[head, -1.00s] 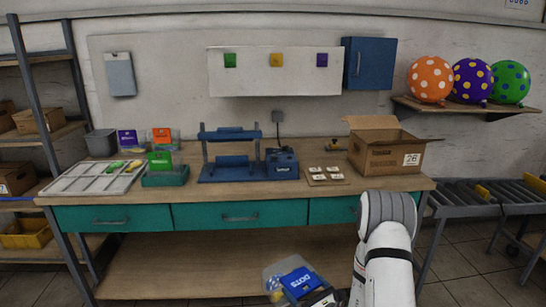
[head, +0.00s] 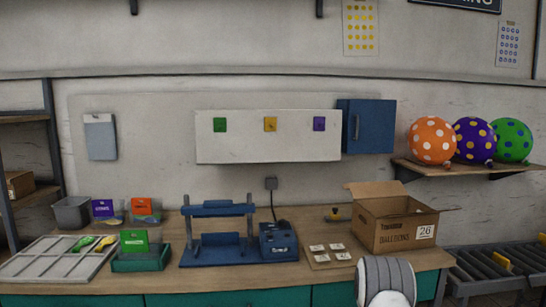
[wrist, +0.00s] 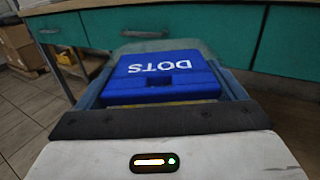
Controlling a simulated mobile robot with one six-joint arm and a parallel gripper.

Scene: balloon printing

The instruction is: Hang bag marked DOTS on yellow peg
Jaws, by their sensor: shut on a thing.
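The bag marked DOTS (wrist: 160,72) has a blue header card with white lettering, upside down in the wrist view. My gripper (wrist: 165,98) is shut on it and holds it in front of the green drawers; the fingertips are largely hidden by the card. The bag and gripper are out of the head view, where only my arm's upper part shows at the bottom right. The yellow peg (head: 270,124) sits in the middle of the white wall board (head: 245,150), between a green peg (head: 219,125) and a purple peg (head: 319,124). No bag hangs on these pegs.
The workbench (head: 320,275) stands below the board. On it are a grey tray (head: 30,272), a blue press (head: 218,235), small cards and an open carton (head: 392,230). A blue cabinet (head: 366,128) adjoins the board's right end. Dotted balloons sit on a shelf at right.

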